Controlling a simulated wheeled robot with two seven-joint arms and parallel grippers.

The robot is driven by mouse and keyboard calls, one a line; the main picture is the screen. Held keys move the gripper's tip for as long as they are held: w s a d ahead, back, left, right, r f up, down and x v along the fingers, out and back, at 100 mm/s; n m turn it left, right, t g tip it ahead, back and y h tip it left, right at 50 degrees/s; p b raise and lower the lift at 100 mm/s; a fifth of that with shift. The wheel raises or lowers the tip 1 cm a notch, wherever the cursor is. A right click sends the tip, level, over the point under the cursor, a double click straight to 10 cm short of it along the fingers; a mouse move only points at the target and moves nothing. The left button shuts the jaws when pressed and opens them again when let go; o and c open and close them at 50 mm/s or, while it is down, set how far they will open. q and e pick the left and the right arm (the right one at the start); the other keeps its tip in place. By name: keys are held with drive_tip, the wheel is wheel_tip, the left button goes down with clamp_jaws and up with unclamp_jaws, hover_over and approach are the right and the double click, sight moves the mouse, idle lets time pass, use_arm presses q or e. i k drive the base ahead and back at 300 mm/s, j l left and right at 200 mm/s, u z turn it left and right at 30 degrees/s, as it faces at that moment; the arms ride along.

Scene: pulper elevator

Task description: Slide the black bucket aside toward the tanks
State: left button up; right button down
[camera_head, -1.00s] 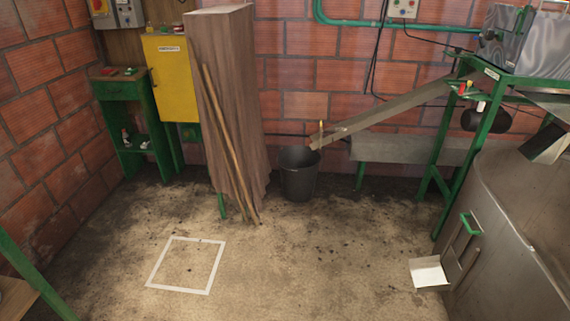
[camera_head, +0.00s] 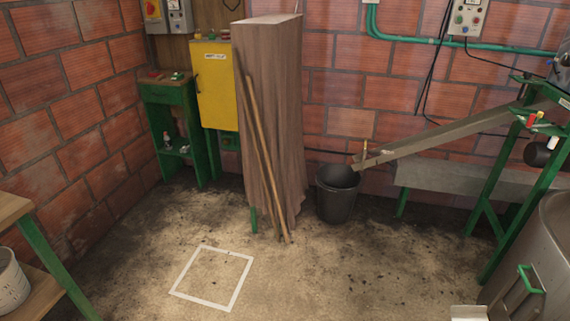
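The black bucket (camera_head: 338,196) stands upright on the dirty floor near the back wall, right of the tall wooden block. The low end of the sloping metal chute (camera_head: 440,137) reaches over its rim. A metal tank (camera_head: 535,262) shows in part at the right edge, cut off by the frame. Neither of my grippers is in view.
A tall wooden block (camera_head: 276,110) with sticks (camera_head: 262,155) leaning on it stands left of the bucket. A white square outline (camera_head: 212,277) marks the open floor in front. A wooden table (camera_head: 20,260) with a white bucket (camera_head: 10,283) is at left. Green frame legs (camera_head: 515,215) stand at right.

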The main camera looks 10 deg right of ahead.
sight(337, 185)
drive_tip(key=i+l+u, duration=0.25)
drive_tip(key=i+l, duration=0.2)
drive_tip(key=l, duration=0.2)
drive_tip(key=i+l+u, duration=0.15)
drive_tip(key=l, duration=0.2)
drive_tip(key=i+l+u, duration=0.1)
drive_tip(key=i+l, duration=0.15)
drive_tip(key=l, duration=0.15)
drive_tip(key=i+l+u, duration=0.15)
drive_tip(key=l, duration=0.25)
